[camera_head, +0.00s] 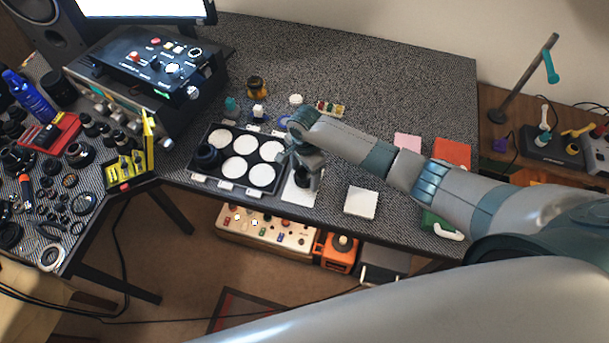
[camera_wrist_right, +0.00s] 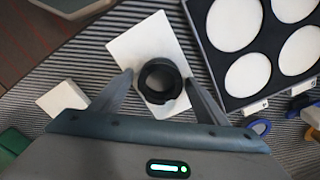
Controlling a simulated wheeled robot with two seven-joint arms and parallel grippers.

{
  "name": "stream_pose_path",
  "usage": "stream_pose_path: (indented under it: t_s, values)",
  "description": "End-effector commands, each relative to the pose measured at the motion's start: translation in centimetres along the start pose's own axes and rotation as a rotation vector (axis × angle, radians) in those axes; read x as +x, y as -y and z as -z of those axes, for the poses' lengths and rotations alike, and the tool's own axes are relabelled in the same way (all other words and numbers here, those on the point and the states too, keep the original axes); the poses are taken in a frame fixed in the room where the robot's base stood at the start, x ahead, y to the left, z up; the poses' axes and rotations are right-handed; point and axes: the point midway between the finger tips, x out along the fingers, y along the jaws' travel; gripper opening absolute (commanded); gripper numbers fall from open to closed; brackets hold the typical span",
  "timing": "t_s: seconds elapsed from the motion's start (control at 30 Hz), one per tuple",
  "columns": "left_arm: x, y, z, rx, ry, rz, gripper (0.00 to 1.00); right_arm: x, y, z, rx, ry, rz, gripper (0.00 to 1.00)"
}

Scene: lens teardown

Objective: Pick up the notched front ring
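The notched front ring, a black ring (camera_wrist_right: 160,81), lies on a white card (camera_wrist_right: 128,42) in the right wrist view. My right gripper (camera_wrist_right: 158,77) is open, with one finger on each side of the ring. Small gaps seem to show between the fingers and the ring; whether either touches cannot be told. In the head view the right gripper (camera_head: 303,169) points down over the white card (camera_head: 297,194) and partly hides the ring. My left gripper is not in view.
A black tray (camera_head: 228,186) with round white pads stands just left of the card, with a dark lens part (camera_head: 207,156) in it. A white block (camera_head: 361,202) lies to the right. The desk's front edge is close. The back of the desk is mostly clear.

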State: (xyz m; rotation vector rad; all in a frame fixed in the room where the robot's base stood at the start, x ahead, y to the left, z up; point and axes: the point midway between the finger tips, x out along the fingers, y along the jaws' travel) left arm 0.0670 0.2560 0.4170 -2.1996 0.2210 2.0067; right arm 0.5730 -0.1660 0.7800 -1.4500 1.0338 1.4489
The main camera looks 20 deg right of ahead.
Motion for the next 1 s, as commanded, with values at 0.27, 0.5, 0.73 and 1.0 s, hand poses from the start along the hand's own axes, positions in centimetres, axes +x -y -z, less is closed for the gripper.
stream_pose_path:
  t_s: [0.27, 0.5, 0.73, 1.0]
  values:
    - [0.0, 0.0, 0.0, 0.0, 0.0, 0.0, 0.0, 0.0, 0.0, 0.0, 0.0, 0.0, 0.0, 0.26]
    - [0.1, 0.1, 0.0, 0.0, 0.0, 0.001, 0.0, -0.1, 0.0, 0.0, 0.0, 0.0, 0.001, 0.26]
    - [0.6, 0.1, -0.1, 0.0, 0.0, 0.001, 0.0, -1.4, 0.1, 0.0, 0.0, 0.001, 0.002, 0.26]
    - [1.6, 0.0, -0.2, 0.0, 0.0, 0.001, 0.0, -4.7, -1.3, 0.3, 0.0, 0.001, 0.001, 0.26]
